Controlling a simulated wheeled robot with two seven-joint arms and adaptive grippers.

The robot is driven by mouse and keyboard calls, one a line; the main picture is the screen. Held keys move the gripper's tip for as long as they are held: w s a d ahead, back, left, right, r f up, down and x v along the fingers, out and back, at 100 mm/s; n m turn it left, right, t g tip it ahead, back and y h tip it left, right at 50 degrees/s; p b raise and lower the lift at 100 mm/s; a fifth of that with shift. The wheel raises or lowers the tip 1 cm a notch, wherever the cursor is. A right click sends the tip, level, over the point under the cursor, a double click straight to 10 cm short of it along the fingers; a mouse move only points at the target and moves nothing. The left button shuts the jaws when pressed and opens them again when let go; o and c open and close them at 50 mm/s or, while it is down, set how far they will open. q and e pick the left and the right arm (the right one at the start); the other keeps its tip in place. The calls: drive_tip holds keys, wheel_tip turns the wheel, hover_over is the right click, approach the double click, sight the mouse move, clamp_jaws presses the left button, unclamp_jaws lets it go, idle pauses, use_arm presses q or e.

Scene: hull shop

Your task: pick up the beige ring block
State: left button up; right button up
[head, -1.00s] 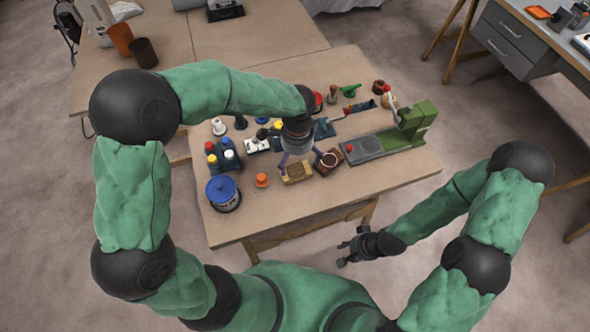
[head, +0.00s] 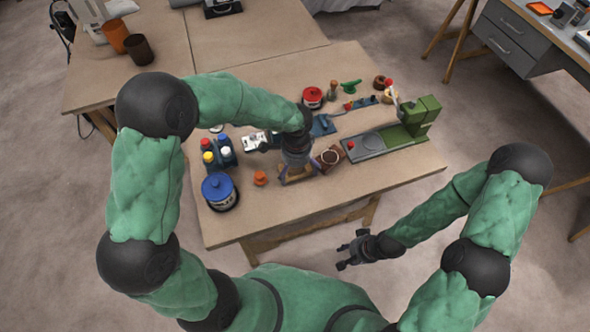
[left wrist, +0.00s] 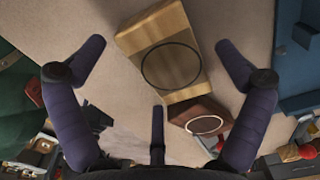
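The beige ring block (left wrist: 160,52), a wooden block with a dark ring on its top face, lies on the table in the left wrist view. In the head view it is mostly hidden by my left gripper (head: 297,178). That gripper is open above the block, its fingers (left wrist: 163,65) spread to either side in the left wrist view. I see no contact between the fingers and the block. A darker brown block with a light ring (left wrist: 205,123) sits close beside it, also in the head view (head: 330,158). My right gripper (head: 350,253) is open and empty, off the table's front edge.
An orange piece (head: 260,178) and a blue-lidded pot (head: 220,191) stand left of my left gripper. A green machine (head: 400,128) stands to the right, with a red-lidded pot (head: 312,97) behind. The table's front strip (head: 290,215) is clear.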

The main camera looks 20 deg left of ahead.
use_arm(q)
drive_tip(key=c, duration=1.1)
drive_tip(key=shift+r, duration=0.15)
